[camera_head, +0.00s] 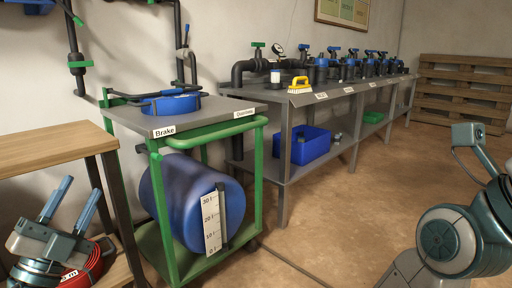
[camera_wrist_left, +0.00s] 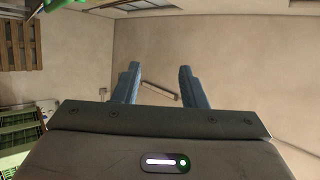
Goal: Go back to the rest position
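My left gripper (camera_head: 82,186) is at the lower left of the head view, in front of the wooden bench. Its two blue fingers point up and stand apart with nothing between them. In the left wrist view, the same gripper (camera_wrist_left: 159,68) shows both fingers parted with a clear gap, and only wall behind them. My right arm shows at the right edge of the head view. Its gripper is not in view.
A red coil (camera_head: 85,268) sits behind my left gripper, low by the wooden bench (camera_head: 50,148). A green cart (camera_head: 205,128) with a blue drum (camera_head: 175,195) stands beside it. A long grey table (camera_head: 335,94) carries valves and a yellow brush (camera_head: 299,86). Open floor (camera_head: 350,215) lies right.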

